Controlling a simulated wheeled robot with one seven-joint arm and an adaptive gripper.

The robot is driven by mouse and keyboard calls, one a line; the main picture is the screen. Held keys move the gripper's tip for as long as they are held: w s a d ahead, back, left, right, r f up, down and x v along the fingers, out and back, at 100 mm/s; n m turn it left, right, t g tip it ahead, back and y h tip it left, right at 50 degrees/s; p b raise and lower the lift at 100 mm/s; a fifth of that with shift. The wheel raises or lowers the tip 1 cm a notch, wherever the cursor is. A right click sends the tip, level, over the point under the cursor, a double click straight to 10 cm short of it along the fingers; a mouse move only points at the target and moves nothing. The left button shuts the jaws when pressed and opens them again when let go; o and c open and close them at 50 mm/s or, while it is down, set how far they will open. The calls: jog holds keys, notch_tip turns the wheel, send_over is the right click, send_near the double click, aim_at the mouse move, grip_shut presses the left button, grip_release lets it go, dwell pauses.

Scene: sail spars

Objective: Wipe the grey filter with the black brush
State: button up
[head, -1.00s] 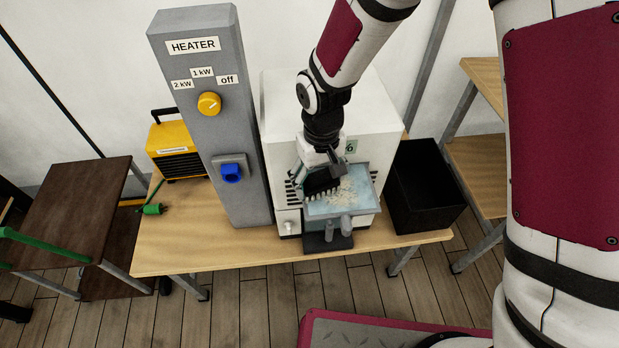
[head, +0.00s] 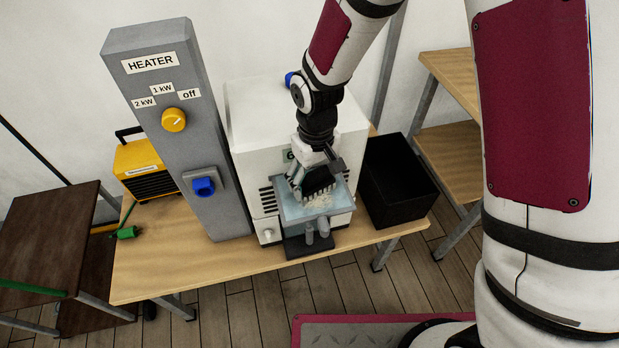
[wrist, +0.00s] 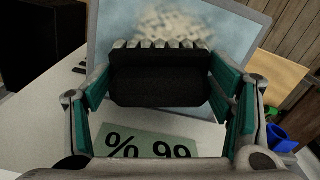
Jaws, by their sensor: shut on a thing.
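My gripper (head: 316,184) is shut on the black brush (wrist: 160,86). The green-padded fingers hold the brush from both sides in the wrist view. The grey filter is a pale blue-grey panel (head: 290,213) in front of the white machine. It also shows in the wrist view (wrist: 107,35), beyond the brush. Pale dust (head: 318,201) lies on the panel, close to the brush's bristle edge. The brush is over the middle to right part of the panel. Whether the bristles touch it I cannot tell. The brush and gripper hide part of the panel.
The white machine (head: 262,120) stands behind the panel, with the grey heater column (head: 205,135) on its left. A black open bin (head: 398,185) is close on the right. A yellow heater (head: 143,160) and green plug (head: 127,232) are farther left. The table's front left (head: 190,265) is clear.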

aim_at(282, 203)
jog(key=shift+w+d+f, duration=0.1)
jog(key=shift+w+d, duration=0.1)
jog(key=shift+d, duration=0.5)
jog(key=shift+w+d, duration=0.15)
jog(key=shift+d, duration=0.55)
jog(key=shift+s+d+p, duration=0.15)
jog(key=shift+s+p, duration=0.2)
jog(key=shift+s, duration=0.15)
jog(key=shift+s+d+p, duration=0.15)
jog(key=shift+s+p, duration=0.15)
jog(key=shift+s, duration=0.2)
jog(key=shift+s+a+f, duration=0.1)
jog(key=shift+s+a, duration=0.2)
jog(key=shift+a, duration=0.65)
jog(key=shift+s+a, duration=0.25)
jog(key=shift+a, duration=0.7)
jog(key=shift+s+a+r+p, duration=0.1)
jog(key=shift+s+a+p, duration=0.15)
jog(key=shift+a, duration=0.9)
jog(key=shift+s+a+r+p, duration=0.1)
jog(key=shift+s+a, duration=0.25)
jog(key=shift+a, duration=0.8)
jog(key=shift+s+a+r+p, duration=0.1)
jog(key=shift+s+a+p, duration=0.15)
jog(key=shift+a, duration=0.9)
jog(key=shift+r+p, duration=0.7)
jog(key=shift+r, duration=2.25)
jog(key=shift+r, duration=0.1)
